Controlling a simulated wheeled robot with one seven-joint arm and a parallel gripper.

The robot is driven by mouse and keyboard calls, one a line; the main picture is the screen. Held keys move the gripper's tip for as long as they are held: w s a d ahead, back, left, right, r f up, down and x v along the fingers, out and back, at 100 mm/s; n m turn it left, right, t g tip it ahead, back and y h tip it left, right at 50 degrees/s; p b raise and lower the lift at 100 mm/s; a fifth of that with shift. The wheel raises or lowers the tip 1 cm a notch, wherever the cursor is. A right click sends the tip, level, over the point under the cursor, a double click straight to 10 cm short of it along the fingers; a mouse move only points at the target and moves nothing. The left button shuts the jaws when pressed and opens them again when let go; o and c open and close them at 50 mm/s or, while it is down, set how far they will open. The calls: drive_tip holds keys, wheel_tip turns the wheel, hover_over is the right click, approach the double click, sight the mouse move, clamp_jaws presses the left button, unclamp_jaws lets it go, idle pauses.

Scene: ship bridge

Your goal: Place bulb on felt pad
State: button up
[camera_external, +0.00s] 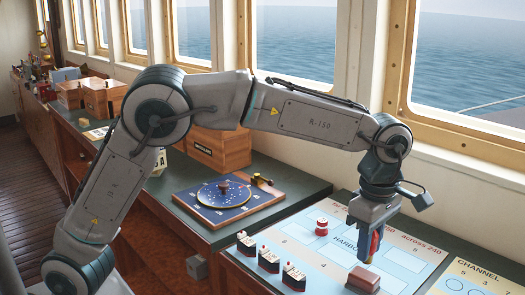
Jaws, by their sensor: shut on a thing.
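My gripper (372,249) points down over the chart at the right of the counter. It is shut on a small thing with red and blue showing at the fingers. The fingers hide most of it, and I cannot tell if it is the bulb. A small reddish-brown block (363,279) lies on the chart just below and in front of the fingertips. I cannot make out a felt pad for certain.
A red and white round piece (321,227) and several small black-and-white boat models (268,259) stand on the light blue chart (402,283). A blue board with a disc (223,192) lies left. A wooden box (220,147) stands behind it. Windows line the back.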

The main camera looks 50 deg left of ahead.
drive_tip(key=w, duration=0.1)
drive_tip(key=w+a+f, duration=0.1)
drive_tip(key=w+f, duration=0.1)
drive_tip(key=shift+w+a+f, duration=0.15)
drive_tip(key=shift+w+a, duration=0.1)
drive_tip(key=shift+a, duration=0.15)
drive_tip(key=shift+w+f, duration=0.1)
drive_tip(key=shift+f, duration=0.1)
drive_tip(key=shift+f+p, duration=0.45)
drive_tip(key=shift+f, duration=1.45)
drive_tip(key=shift+f, duration=0.15)
drive_tip(key=o, duration=1)
drive_tip(key=shift+c, duration=0.2)
